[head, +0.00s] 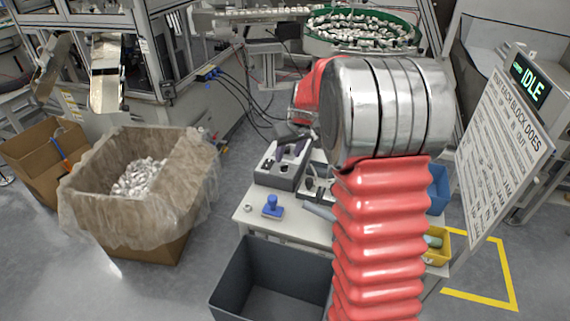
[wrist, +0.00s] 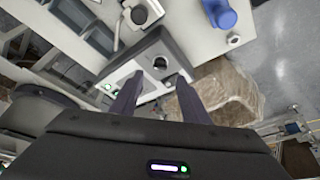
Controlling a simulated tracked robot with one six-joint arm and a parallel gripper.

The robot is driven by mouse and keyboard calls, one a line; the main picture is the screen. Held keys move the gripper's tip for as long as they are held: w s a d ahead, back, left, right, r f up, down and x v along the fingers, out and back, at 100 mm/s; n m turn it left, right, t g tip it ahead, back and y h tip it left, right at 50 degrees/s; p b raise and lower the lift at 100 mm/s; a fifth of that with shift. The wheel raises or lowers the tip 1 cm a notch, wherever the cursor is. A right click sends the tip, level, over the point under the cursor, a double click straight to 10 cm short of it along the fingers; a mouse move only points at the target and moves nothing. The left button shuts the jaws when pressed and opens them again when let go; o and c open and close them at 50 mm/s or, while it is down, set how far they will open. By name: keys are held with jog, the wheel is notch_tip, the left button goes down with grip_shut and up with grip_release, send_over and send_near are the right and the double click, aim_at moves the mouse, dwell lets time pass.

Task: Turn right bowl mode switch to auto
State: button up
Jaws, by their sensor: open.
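A grey control box (head: 268,178) with a pale top face stands on the white table, left of my arm in the head view. In the wrist view, the control box (wrist: 150,50) carries a black round knob (wrist: 160,63), a second dark knob beside my right-hand finger, and green-lit buttons (wrist: 107,86). Labels and knob pointers are too small to read, so I cannot tell which knob is the right bowl mode switch or its setting. My gripper (wrist: 160,79) is open, its two dark fingers over the box face on either side of the black knob. Contact cannot be told.
A second small panel with a knob (wrist: 140,14) stands beside the box. A blue stamp-like object (head: 272,206) sits near the table's front edge. A grey bin (head: 270,285), a lined carton (head: 140,215) and a sign reading IDLE (head: 528,78) stand around.

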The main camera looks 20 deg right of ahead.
aim_at(285, 169)
jog(key=x, duration=0.7)
jog(key=shift+w+f, duration=0.1)
jog(key=shift+c, duration=0.2)
jog(key=c, duration=1)
